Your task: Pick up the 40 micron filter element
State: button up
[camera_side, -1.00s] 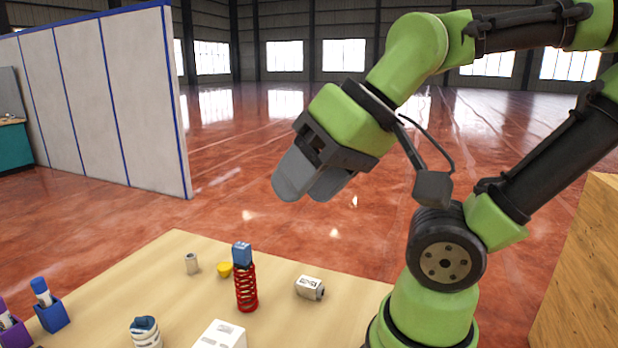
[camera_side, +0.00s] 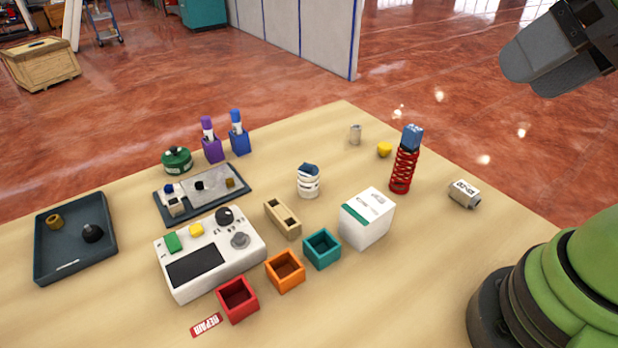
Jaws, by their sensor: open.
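I cannot read a 40 micron marking on anything. The latter two stand upright in a purple holder (camera_side: 214,151) and a blue holder (camera_side: 240,143). My gripper (camera_side: 528,76) is at the upper right, high above and apart from all of these. Its grey fingers are open, with nothing seen between them; they partly overlap in this view.
A red spring with a blue top (camera_side: 404,170) stands near a labelled pale block (camera_side: 464,194). A white box (camera_side: 367,218), a control box (camera_side: 211,258) and open red, orange and teal bins (camera_side: 322,249) occupy the table middle. A dark tray (camera_side: 75,270) lies left.

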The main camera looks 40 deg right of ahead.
jog(key=shift+o, duration=0.3)
jog(key=o, duration=0.4)
jog(key=n+g, duration=0.2)
jog(key=n, duration=0.4)
send_over(310, 164)
jog(key=s+d, duration=0.2)
jog(key=s, duration=0.4)
notch_tip(310, 164, down, 12)
jog(key=w+f, duration=0.1)
jog(key=f, duration=0.3)
jog(key=w+a+f+n, duration=0.1)
jog(key=w+f, duration=0.1)
jog(key=f, duration=0.2)
jog(key=w+f+n+g, duration=0.1)
jog(key=f, duration=0.2)
jog(key=shift+w+a+f, duration=0.25)
jog(key=shift+w+f, duration=0.05)
jog(key=shift+f, duration=0.1)
jog(key=shift+x, duration=2.85)
